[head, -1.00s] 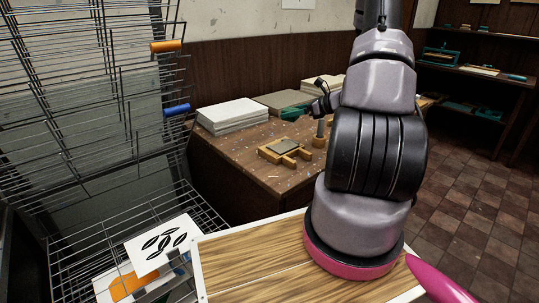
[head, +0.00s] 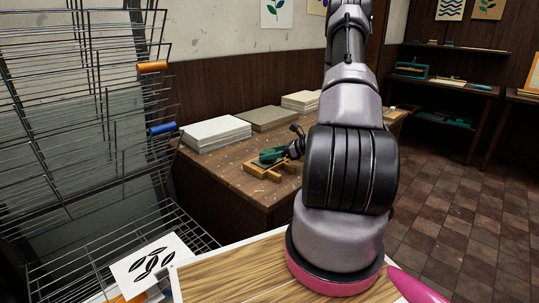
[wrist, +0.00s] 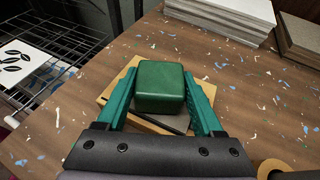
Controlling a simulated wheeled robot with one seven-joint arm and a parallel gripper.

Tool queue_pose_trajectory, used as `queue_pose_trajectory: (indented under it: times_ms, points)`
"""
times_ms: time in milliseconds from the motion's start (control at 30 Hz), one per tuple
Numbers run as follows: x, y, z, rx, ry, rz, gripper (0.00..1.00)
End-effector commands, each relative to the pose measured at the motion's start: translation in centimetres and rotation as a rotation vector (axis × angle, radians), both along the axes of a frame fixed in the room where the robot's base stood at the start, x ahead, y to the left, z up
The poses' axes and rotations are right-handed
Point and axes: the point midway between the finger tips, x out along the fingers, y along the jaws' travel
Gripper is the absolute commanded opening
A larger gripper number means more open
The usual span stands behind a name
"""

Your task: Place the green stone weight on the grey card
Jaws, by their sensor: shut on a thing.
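The green stone weight (wrist: 160,85) is a rounded green block between the teal fingers of my gripper (wrist: 158,76) in the wrist view. The gripper is shut on its two sides. In the head view my gripper (head: 274,155) is at the wooden frame (head: 260,173) on the worktable. The weight is over this frame, which also shows in the wrist view (wrist: 103,97). A thin strip of the grey card (wrist: 174,121) shows below the weight; the rest is hidden. I cannot tell whether the weight touches the card.
A white paper stack (head: 215,133), a grey board stack (head: 272,117) and another pale stack (head: 300,101) stand behind on the table (head: 232,182). A round wooden piece (wrist: 283,169) is at lower right in the wrist view. A wire rack (head: 100,110) stands at left.

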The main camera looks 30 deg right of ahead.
Motion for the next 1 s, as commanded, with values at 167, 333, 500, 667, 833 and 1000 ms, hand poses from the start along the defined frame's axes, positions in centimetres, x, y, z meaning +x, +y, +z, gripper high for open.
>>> queue_pose_trajectory:
  times_ms: [167,333,500,667,833,1000]
  points:
    - [0.0,0.0,0.1,0.0,-0.002,-0.001,0.0]
    - [0.0,0.0,-0.1,0.0,0.0,-0.001,0.95]
    - [0.0,0.0,-0.1,0.0,0.0,-0.001,0.98]
    - [0.0,0.0,0.0,0.0,0.0,-0.001,0.98]
    - [-0.9,-1.0,0.7,-0.001,-0.001,-0.004,0.98]
    - [-3.3,-3.3,2.0,-0.001,-0.001,-0.005,0.98]
